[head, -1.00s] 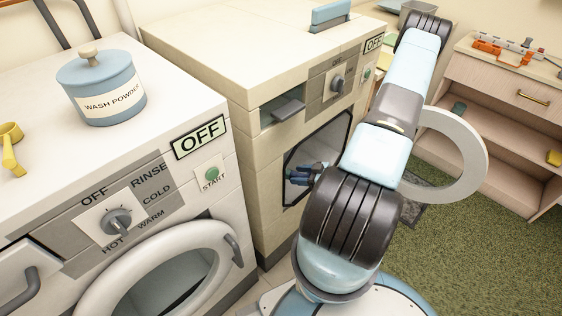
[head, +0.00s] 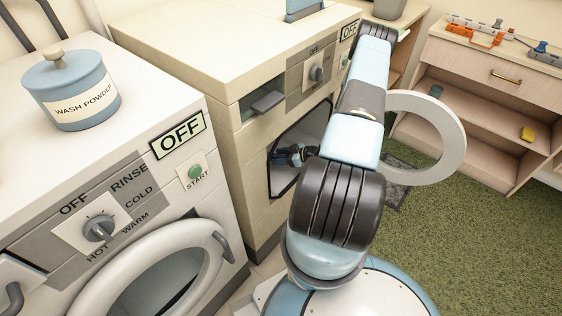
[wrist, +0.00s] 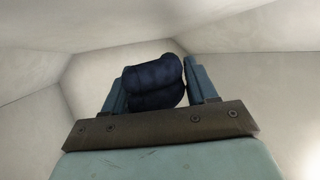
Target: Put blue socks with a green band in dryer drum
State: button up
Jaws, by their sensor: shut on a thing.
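The dryer (head: 235,65) is the cream machine in the middle of the head view, with its round door (head: 452,150) swung open to the right. My gripper (head: 291,155) is inside the dark drum opening (head: 316,120). In the wrist view, its two fingers are shut on a dark blue rolled bundle of socks (wrist: 155,78). No green band shows on the visible side. Pale inner walls of the drum (wrist: 240,40) surround the socks, which are held up between the fingers.
The washer (head: 60,160) stands close on the left, with a wash powder jar (head: 70,90) on top. A wooden shelf unit (head: 480,110) with small items stands at the right. Green carpet (head: 460,240) lies free in front of it.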

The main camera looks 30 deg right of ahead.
jog(key=shift+w+f, duration=0.15)
jog(key=shift+f, duration=0.05)
jog(key=shift+d+f, duration=0.1)
jog(key=shift+f, duration=1.5)
jog(key=shift+f, duration=0.15)
jog(key=o, duration=1.1)
jog(key=shift+d+r, duration=0.25)
jog(key=v, duration=1.1)
jog(key=shift+s, duration=0.35)
